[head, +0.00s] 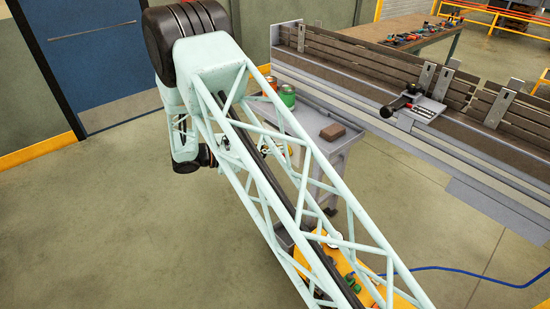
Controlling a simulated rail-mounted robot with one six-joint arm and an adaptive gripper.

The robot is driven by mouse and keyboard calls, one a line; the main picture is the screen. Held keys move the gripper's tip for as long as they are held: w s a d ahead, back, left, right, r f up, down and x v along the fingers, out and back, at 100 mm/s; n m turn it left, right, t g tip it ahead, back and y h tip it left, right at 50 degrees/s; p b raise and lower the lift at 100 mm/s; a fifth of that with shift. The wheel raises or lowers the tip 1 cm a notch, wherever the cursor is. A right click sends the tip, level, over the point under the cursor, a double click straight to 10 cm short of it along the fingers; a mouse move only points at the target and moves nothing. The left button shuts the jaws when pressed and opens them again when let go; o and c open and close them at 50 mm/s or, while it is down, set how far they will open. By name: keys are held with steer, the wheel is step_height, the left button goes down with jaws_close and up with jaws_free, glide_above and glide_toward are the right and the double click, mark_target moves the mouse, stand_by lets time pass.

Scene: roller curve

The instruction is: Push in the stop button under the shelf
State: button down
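I cannot make out a stop button in the head view. The long structure with brown slats and a grey metal edge (430,150) runs across the upper right, and its underside is hidden from this angle. My pale green lattice arm crosses the middle of the picture, bends at the top left and hangs down to a dark wrist joint. My gripper's fingers do not show clearly; the lattice covers the area beside the wrist. Small coloured parts show through the lattice, too covered to identify.
A grey cart (312,150) carries a green can (288,96) and a brown block (333,132). A black-knobbed device (400,103) sits on the slatted structure's edge. A blue cable (470,272) lies on the floor. A blue door (95,50) is at left. Floor at lower left is clear.

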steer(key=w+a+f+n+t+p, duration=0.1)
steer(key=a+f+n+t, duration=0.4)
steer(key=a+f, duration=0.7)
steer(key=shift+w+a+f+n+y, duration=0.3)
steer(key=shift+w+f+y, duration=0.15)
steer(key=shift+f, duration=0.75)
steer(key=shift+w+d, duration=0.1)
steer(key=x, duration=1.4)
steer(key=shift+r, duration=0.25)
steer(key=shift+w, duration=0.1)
